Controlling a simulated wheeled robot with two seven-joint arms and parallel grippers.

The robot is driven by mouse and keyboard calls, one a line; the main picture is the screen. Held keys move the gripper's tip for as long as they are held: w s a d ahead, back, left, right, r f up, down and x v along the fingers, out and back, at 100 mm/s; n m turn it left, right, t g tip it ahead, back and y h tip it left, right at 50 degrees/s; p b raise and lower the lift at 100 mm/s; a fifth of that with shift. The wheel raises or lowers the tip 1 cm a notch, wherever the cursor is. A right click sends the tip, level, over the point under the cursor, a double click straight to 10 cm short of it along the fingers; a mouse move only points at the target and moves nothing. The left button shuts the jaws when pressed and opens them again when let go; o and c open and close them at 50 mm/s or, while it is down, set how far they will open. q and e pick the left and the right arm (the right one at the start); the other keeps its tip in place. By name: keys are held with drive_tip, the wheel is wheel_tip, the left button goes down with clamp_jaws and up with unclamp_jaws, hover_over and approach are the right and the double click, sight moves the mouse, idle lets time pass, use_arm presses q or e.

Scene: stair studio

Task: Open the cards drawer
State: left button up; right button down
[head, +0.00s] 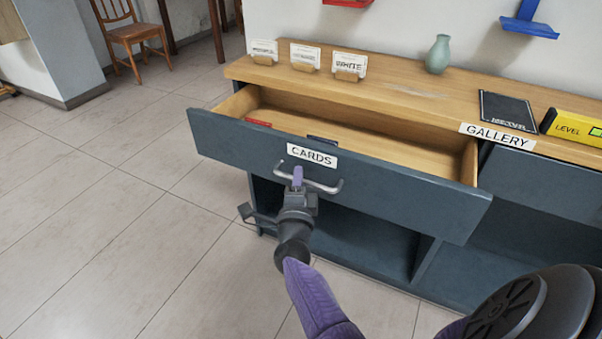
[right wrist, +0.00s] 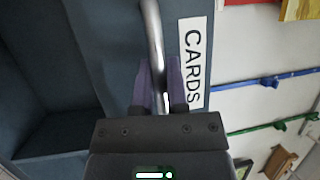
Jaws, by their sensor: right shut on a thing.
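The cards drawer (head: 390,193) is a wide dark blue front with a white "CARDS" label (head: 312,155). It stands pulled out of the cabinet, its wooden inside in view. A red item and a dark blue item lie in it near the front. My right gripper (head: 297,178) is shut on the drawer's metal bar handle (head: 336,186), just below the label. In the right wrist view the purple fingers sit on either side of the handle (right wrist: 153,35), with the label (right wrist: 193,62) beside them. My left gripper is not in view.
The wooden cabinet top (head: 400,93) holds several small card stands, a green vase (head: 438,54), a black booklet (head: 508,111) and a yellow level box (head: 574,127). Open dark shelves (head: 365,245) lie below the drawer. The tiled floor (head: 110,230) at left is clear.

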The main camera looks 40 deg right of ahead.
drive_tip(key=shift+s+a, duration=0.25)
drive_tip(key=shift+a, duration=0.35)
drive_tip(key=shift+s+a, duration=0.25)
drive_tip(key=shift+a, duration=0.3)
drive_tip(key=shift+f, duration=0.1)
drive_tip(key=c, duration=0.6)
unclamp_jaws()
drive_tip(key=shift+c, duration=0.2)
